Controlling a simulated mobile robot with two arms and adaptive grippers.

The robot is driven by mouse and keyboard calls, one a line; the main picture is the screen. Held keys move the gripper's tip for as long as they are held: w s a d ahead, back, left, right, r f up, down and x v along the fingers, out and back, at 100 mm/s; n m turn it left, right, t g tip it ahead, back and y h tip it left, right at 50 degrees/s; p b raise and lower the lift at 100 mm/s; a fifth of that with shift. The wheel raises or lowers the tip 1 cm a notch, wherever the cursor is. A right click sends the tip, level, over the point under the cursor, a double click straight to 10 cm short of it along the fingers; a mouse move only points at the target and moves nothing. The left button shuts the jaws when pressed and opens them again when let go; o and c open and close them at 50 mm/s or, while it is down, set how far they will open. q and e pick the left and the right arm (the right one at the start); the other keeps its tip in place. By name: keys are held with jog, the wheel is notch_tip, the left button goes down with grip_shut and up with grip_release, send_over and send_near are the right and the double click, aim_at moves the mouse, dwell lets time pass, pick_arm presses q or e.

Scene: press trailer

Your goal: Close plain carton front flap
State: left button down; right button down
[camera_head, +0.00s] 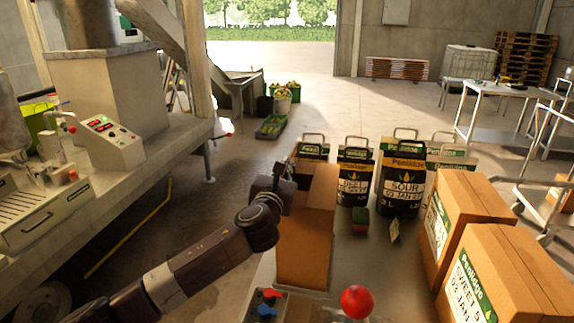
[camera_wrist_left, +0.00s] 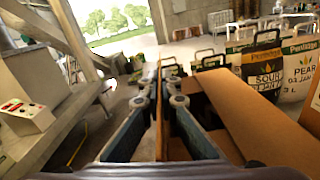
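The plain brown carton (camera_head: 305,245) stands on the pale table in the middle of the head view, with no label on the face I see. My left gripper (camera_head: 285,188) is at its upper left side, partly hidden by its own wrist. In the left wrist view, a broad brown carton panel (camera_wrist_left: 250,118) lies right of my left gripper (camera_wrist_left: 160,92). A thin upright brown strip, seemingly a flap edge-on (camera_wrist_left: 160,125), stands between the two fingers. I cannot tell whether they press on it. My right gripper is out of view.
Pouches with handles (camera_head: 402,185) stand behind the carton. Labelled cartons (camera_head: 515,275) stand to the right. A red ball-shaped knob (camera_head: 357,302) is in front. A machine with a control box (camera_head: 108,140) is at left.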

pick_arm(q)
jog(key=shift+s+d+f+m+p, duration=0.1)
jog(key=shift+d+f+m+p, duration=0.3)
jog(key=shift+m+p, duration=0.85)
jog(key=shift+s+d+f+m+p, duration=0.1)
jog(key=shift+d+m+p, duration=0.55)
jog(key=shift+m+p, duration=0.6)
jog(key=shift+s+d+f+m+p, duration=0.1)
jog(key=shift+d+f+m+p, duration=0.3)
jog(key=shift+m+p, duration=0.8)
jog(key=shift+d+r, duration=0.1)
jog(key=shift+r, duration=0.05)
jog(key=c, duration=2.6)
grip_release()
jog(key=o, duration=0.4)
jog(key=shift+s, duration=0.1)
